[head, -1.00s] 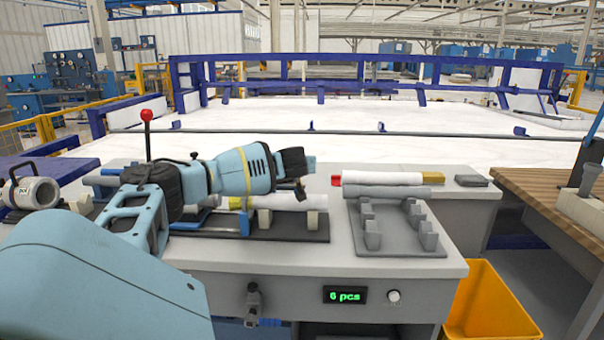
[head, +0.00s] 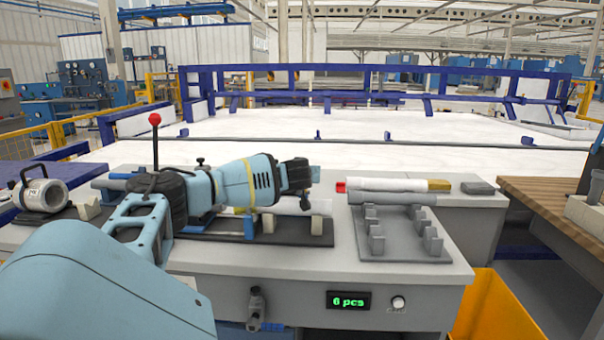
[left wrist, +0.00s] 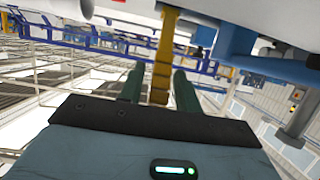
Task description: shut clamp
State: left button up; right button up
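A lever with a red ball knob (head: 155,119) stands upright behind my left arm; it looks like the clamp handle, and its lower end is hidden by the arm. A white pipe (head: 300,207) lies on light grey blocks over a dark base plate (head: 210,237) with blue parts. My left gripper (head: 306,192) is above the right end of this pipe, well to the right of the red knob. In the left wrist view its two dark green fingers (left wrist: 158,88) are apart. A yellow strip shows between them; I cannot tell its distance. My right gripper is not in view.
A grey rack (head: 400,251) with several upright blocks stands right of the base plate. A white pipe (head: 385,184) with red and yellow ends lies behind a grey pipe (head: 395,198). A yellow bin (head: 495,310) is at lower right. A counter display (head: 349,300) reads "6 pcs".

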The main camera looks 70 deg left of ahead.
pick_arm(q)
jog(key=shift+o, duration=0.4)
jog(key=shift+r, duration=0.1)
jog(key=shift+s+d, duration=0.1)
jog(key=shift+s+d+r, duration=0.15)
jog(key=shift+d, duration=0.1)
jog(key=v, duration=0.6)
jog(key=shift+b, duration=0.3)
jog(key=shift+s+d+r, duration=0.1)
jog(key=shift+s+d, duration=0.05)
jog(key=shift+d, duration=0.3)
